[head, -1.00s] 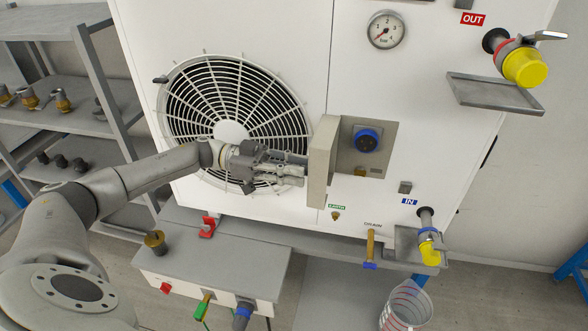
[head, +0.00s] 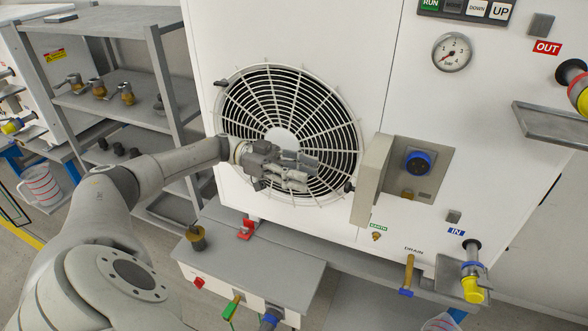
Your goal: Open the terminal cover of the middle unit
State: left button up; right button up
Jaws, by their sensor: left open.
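The white unit (head: 372,60) fills the middle of the head view. Its terminal cover (head: 371,180) is a beige-grey panel that stands swung out to the left of a recess. The recess (head: 431,160) is exposed and holds a blue round connector (head: 418,162). My left gripper (head: 312,172) is open and empty in front of the round fan grille (head: 340,130), left of the cover with a gap between them. My right gripper is not in view.
A grey bench box (head: 255,255) with a brass fitting (head: 196,238) stands below the fan. A drain valve (head: 408,272), IN port (head: 471,250) and drip tray (head: 550,122) project on the right. Shelves (head: 120,60) stand at the left.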

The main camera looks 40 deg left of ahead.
pick_arm(q)
jog(key=shift+v, duration=1.3)
